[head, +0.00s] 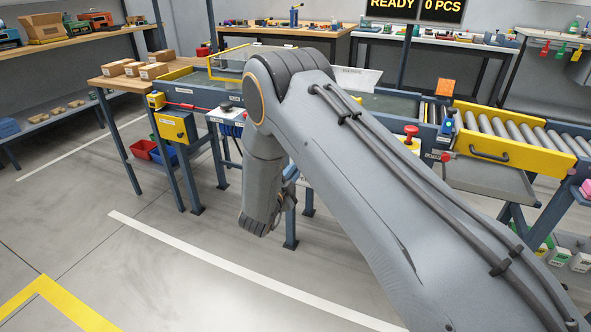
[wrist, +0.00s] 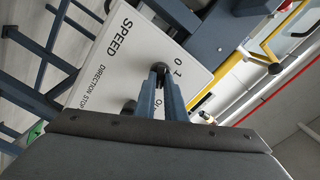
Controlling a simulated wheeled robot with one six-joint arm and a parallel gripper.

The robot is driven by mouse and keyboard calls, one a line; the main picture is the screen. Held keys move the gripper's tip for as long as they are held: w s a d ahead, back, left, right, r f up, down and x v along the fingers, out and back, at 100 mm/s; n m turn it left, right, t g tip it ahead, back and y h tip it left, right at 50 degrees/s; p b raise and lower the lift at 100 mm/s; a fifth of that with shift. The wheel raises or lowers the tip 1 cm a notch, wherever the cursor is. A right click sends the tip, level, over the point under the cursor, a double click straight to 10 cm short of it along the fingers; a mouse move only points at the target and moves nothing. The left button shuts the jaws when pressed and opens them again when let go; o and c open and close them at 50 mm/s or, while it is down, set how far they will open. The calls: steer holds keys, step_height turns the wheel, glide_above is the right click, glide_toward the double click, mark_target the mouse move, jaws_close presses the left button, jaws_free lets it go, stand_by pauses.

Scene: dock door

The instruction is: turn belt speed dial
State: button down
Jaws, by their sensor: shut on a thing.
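A white control panel (wrist: 125,57) fills the middle of the wrist view, tilted, with the labels SPEED, DIRECTION, STOP and the marks 0 and 1. The black speed dial (wrist: 156,67) shows at the tips of my gripper (wrist: 160,75). My two fingers are close together and shut on the dial, covering most of it. Its pointer setting is hidden. In the head view the white panel (head: 229,116) stands at the front of the conveyor, left of my arm. My fingertips are not clearly visible there.
A yellow box (head: 175,127) is mounted left of the panel. A red-topped button (head: 411,130) and roller conveyor (head: 515,130) are to the right. A wooden table with cartons (head: 153,71) is at the left. In the wrist view a yellow bar (wrist: 285,35) passes near the panel. Floor in front is clear.

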steer(key=c, duration=1.8)
jaws_free()
steer(key=shift+s+a, duration=0.1)
steer(key=shift+s, duration=0.05)
steer(key=v, duration=0.7)
steer(key=shift+s+a, duration=0.1)
steer(key=shift+s, duration=0.15)
